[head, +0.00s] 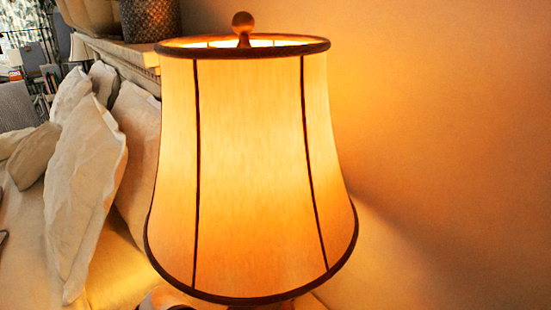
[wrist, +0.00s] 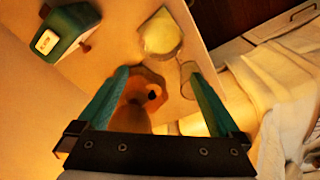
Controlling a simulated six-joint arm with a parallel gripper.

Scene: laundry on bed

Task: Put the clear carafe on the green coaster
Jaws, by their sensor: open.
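In the wrist view my gripper (wrist: 158,74) is open, with its two green fingers spread apart over a small tabletop. A clear glass thing (wrist: 187,70), which looks like the carafe, stands at the tip of the right finger, partly hidden by it. I cannot tell whether they touch. A pale yellow-green piece (wrist: 161,34), perhaps the green coaster, lies beyond the fingertips near the tabletop's edge. It appears apart from the glass. The head view shows none of these, as a lampshade fills its middle.
A lit lampshade (head: 250,180) stands close in the head view. A rounded orange-brown object (wrist: 137,100) sits between the fingers. A green and white box (wrist: 66,34) is at upper left. The bed with white pillows (head: 85,190) lies left in the head view.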

